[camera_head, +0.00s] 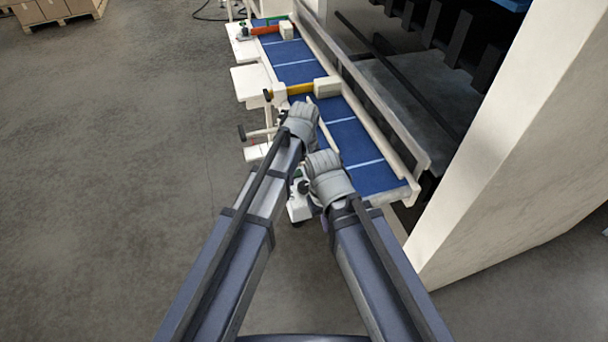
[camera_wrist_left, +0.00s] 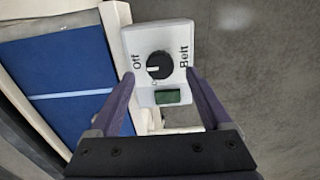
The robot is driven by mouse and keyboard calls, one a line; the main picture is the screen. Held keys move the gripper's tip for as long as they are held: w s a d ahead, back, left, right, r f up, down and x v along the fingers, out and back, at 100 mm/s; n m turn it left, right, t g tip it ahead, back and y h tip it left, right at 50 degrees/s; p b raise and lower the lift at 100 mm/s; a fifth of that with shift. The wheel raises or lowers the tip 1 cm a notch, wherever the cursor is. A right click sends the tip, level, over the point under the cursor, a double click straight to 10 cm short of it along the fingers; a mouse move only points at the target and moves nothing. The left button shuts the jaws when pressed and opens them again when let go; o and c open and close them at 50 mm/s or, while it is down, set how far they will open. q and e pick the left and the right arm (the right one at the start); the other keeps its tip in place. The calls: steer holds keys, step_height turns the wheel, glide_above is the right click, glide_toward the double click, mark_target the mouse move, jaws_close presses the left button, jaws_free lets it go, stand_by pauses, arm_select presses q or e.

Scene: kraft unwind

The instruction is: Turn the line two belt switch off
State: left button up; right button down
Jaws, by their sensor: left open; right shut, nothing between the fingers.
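A white switch box (camera_wrist_left: 184,38) fills the top middle of the left wrist view, with a round black knob (camera_wrist_left: 160,65). "Off" is printed left of the knob and "Belt" right of it. A pale mark shows on the knob's left side, pointing roughly toward "Off". A dark green window (camera_wrist_left: 168,97) sits below the knob. My left gripper (camera_wrist_left: 160,77) is open, its purple fingers on either side of the box's lower part; contact is unclear. In the head view my left gripper (camera_head: 299,112) is over the conveyor's near side. My right gripper (camera_head: 322,163) is shut and empty, lower down.
A conveyor with blue belts (camera_head: 355,142) runs away from me, with white rails.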

mark_target(303, 185)
arm_select(q)
step_height(303, 185, up, 4)
steer(key=p, duration=0.3)
steer(key=shift+r, duration=0.25)
steer(key=shift+s+a, duration=0.1)
steer(key=s+a+m, duration=0.2)
steer(key=s+a, duration=0.3)
steer(key=a, duration=0.3)
steer(key=s+a+m, duration=0.1)
steer(key=s+a, duration=0.4)
steer(key=a, duration=0.3)
steer(key=s+d+f+m+b, duration=0.2)
steer(key=d+f+b, duration=0.3)
steer(key=f+b, duration=0.3)
steer(key=s+d+f+m+y+b, duration=0.1)
steer(key=s+d+f+b, duration=0.3)
steer(key=f+b, duration=0.4)
steer(key=shift+d+f+m, duration=0.15)
steer(key=shift+d+m, duration=0.45)
steer(key=shift+d, duration=0.05)
steer(key=shift+s, duration=0.1)
